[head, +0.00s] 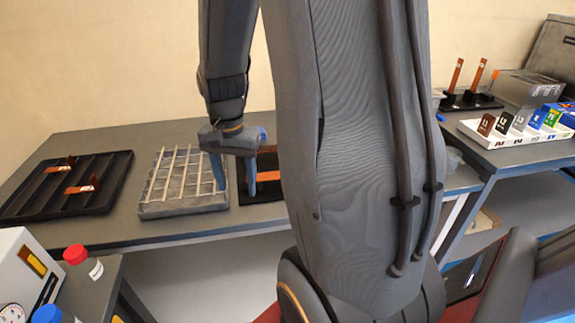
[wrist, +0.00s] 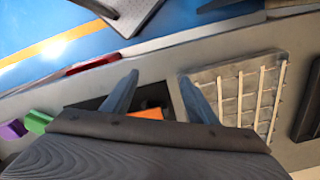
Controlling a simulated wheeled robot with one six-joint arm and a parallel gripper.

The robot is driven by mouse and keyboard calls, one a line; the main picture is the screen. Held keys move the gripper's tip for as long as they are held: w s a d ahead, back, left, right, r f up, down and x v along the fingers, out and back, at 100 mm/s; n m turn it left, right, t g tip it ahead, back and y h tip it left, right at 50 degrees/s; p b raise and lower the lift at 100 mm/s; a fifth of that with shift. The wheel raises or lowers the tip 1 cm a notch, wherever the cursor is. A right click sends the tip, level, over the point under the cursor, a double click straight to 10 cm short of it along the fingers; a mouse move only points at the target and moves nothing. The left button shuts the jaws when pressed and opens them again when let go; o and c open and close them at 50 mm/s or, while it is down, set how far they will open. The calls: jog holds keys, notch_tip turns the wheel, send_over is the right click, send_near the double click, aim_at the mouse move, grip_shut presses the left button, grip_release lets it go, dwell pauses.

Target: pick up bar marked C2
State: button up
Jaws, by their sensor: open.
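My gripper (head: 235,188) is open and empty, its two blue fingers pointing down above the table near the grid rack and a dark tray. In the wrist view the fingers (wrist: 158,95) stand apart, with an orange-copper piece (wrist: 147,114) on the dark tray seen between and below them. That piece shows partly in the head view (head: 268,176), cut off by my arm. Two copper bars with pale labels lie on the black slotted tray, one farther back (head: 61,166) and one nearer (head: 80,188). No label is readable, so I cannot tell which bar is C2.
The grey grid rack (head: 147,208) with pale slats stands left of the dark tray. The black slotted tray (head: 20,208) is at far left. Two upright copper bars (head: 456,75) and a white holder (head: 490,140) of marked pieces stand on the right table. A red-capped bottle (head: 78,256) is in front.

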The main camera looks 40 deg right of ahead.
jog(key=w+d+r+m+p, duration=0.2)
jog(key=d+m+p, duration=0.3)
jog(key=d+m, duration=1.05)
jog(key=shift+s+d+f+n+p, duration=0.1)
jog(key=shift+d+f+n+p, duration=0.3)
jog(key=shift+f, duration=0.85)
jog(key=shift+w+d+f+n+p, duration=0.1)
jog(key=shift+d+f+n+p, duration=0.3)
jog(key=shift+f, duration=0.8)
jog(key=shift+s+d+f+n+p, duration=0.1)
jog(key=shift+d+f+n+p, duration=0.3)
jog(key=shift+f, duration=0.85)
jog(key=shift+d, duration=0.15)
jog(key=c, duration=1.3)
grip_shut()
jog(key=shift+r, duration=0.1)
